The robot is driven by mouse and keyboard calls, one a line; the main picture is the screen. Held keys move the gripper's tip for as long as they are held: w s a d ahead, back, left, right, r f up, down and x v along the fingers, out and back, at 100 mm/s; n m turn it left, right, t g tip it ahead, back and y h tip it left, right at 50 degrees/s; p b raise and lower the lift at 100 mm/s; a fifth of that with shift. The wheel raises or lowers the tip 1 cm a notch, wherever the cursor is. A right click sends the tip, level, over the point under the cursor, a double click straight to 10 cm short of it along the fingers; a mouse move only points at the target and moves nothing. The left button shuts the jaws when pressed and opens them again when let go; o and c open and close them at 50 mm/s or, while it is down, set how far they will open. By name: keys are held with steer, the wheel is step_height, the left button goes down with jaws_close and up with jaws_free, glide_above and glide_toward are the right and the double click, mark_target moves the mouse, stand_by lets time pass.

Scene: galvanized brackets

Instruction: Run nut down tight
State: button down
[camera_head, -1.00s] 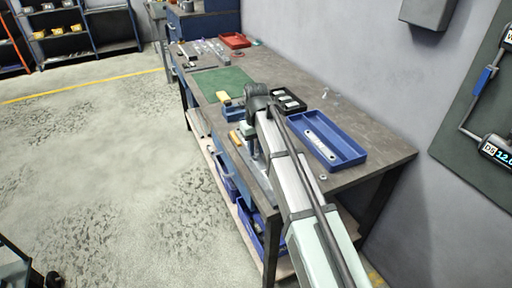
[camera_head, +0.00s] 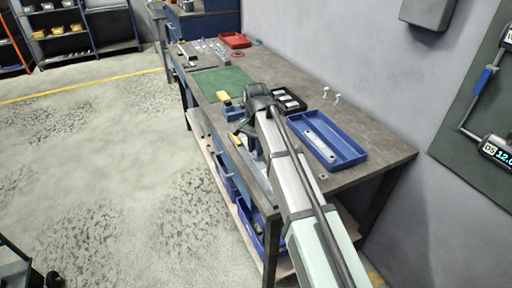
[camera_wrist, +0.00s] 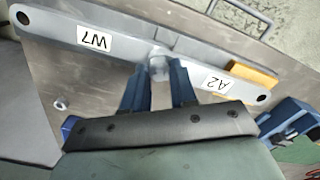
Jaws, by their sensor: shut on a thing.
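In the wrist view the grey galvanized bracket (camera_wrist: 120,36) runs slantwise across the picture, with labels W7 and A2 and a hole near each end. My gripper (camera_wrist: 158,82) has its two blue fingertips shut on a small grey round piece, seemingly the nut (camera_wrist: 158,65), at the bracket's middle. The fingers partly hide it, and I cannot tell whether it touches the bracket's face. In the head view my arm hides most of the gripper and bracket at the bench's front edge.
A loose small nut-like part (camera_wrist: 62,104) lies on the bench (camera_head: 373,149). A yellow block (camera_wrist: 252,76) sits beside the bracket and a blue fixture (camera_wrist: 287,119) at right.

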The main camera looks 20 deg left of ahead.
steer(key=m, duration=0.6)
steer(key=c, duration=1.1)
jaws_free()
steer(key=shift+n, duration=0.3)
steer(key=shift+n, duration=11.7)
